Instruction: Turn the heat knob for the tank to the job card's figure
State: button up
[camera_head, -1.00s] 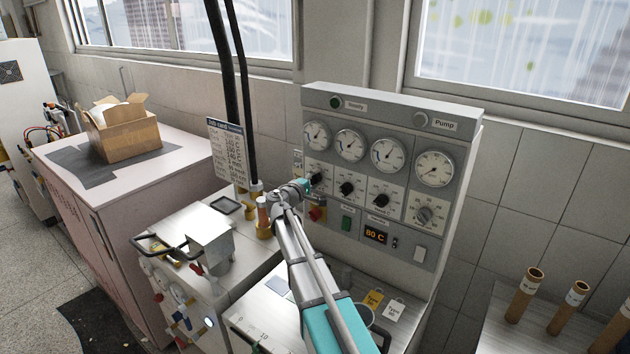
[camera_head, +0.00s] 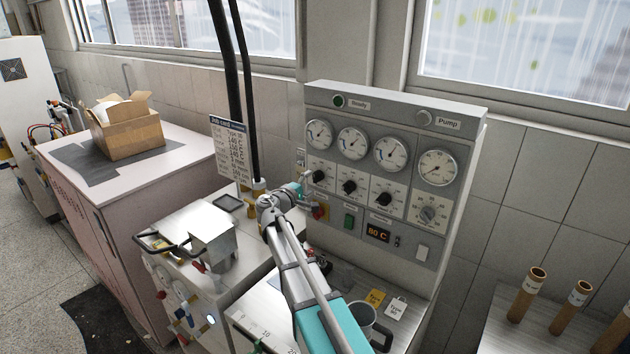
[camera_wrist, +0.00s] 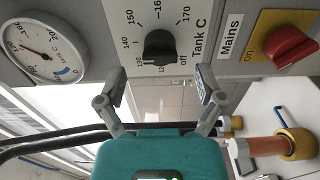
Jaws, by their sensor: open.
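The Tank C heat knob (camera_wrist: 159,46) is black and sits on a white dial in the wrist view, with marks from 120 to 170 and "off". I cannot tell its exact setting. In the head view this knob (camera_head: 318,176) is the leftmost on the grey panel. My gripper (camera_wrist: 162,88) is open and empty, its two fingers spread below the knob in the picture and apart from it. In the head view my gripper (camera_head: 299,191) is just left of the panel. The job card (camera_head: 228,150) hangs left of the panel; its lines are too small to read surely.
The red Mains switch (camera_wrist: 290,47) is right beside the Tank C dial in the wrist view. A round gauge (camera_wrist: 42,50) is on its other side. A display (camera_head: 377,234) reads 80 C.

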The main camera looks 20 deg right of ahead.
jog(key=v, duration=0.7)
jog(key=shift+s, duration=0.1)
jog(key=shift+s+f, duration=0.1)
